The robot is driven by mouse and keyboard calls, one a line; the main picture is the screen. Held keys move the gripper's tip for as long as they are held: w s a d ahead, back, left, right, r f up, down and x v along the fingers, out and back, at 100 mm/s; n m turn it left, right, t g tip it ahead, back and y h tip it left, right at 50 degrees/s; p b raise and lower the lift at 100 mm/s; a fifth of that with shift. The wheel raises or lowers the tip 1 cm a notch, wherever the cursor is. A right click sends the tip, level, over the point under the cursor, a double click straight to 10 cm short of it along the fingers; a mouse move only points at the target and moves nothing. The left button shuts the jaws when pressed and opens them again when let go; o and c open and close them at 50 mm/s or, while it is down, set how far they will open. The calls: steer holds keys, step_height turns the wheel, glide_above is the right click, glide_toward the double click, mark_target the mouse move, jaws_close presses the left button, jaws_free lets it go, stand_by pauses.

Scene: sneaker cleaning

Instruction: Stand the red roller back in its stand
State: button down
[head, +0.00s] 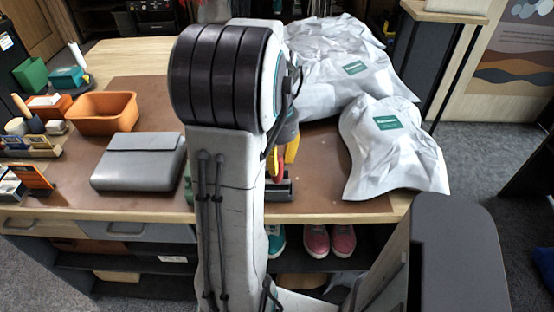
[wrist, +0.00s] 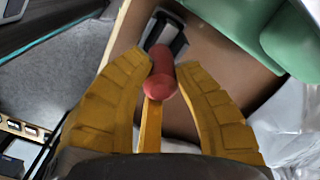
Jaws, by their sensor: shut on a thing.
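The red roller (wrist: 160,80) is between the yellow fingers of my gripper (wrist: 165,62), which is shut on it. Its rounded end faces the wrist camera. A dark stand with pale rails (wrist: 164,36) is just beyond the roller in the wrist view; I cannot tell whether they touch. In the head view, my gripper (head: 291,150) is low over the bench, mostly hidden behind my arm. A sliver of the red roller (head: 279,169) shows there, above a dark grey stand (head: 282,190) near the bench's front edge.
White bags (head: 395,150) lie right of my gripper. A grey case (head: 138,162) and an orange bin (head: 104,113) are on the left of the bench (head: 330,195). A green object (wrist: 290,40) is close on the right in the wrist view. Shoes (head: 316,240) sit on the shelf below.

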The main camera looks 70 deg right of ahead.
steer(key=shift+d, duration=0.1)
steer(key=c, duration=1)
jaws_free()
steer(key=shift+o, duration=0.2)
step_height(320, 180, up, 12)
steer(key=w+a+f+n+t+h, duration=0.1)
steer(key=w+a+f+n, duration=0.1)
steer(key=w+a+n, duration=1.1)
steer(key=a+f+n+t, duration=0.1)
steer(key=a+n, duration=0.4)
steer(key=a, duration=0.5)
steer(key=a+f+n+t, duration=0.1)
steer(key=a+f+n, duration=0.3)
steer(key=a, duration=0.6)
steer(key=shift+n+t+y, duration=0.4)
steer(key=shift+n, duration=0.2)
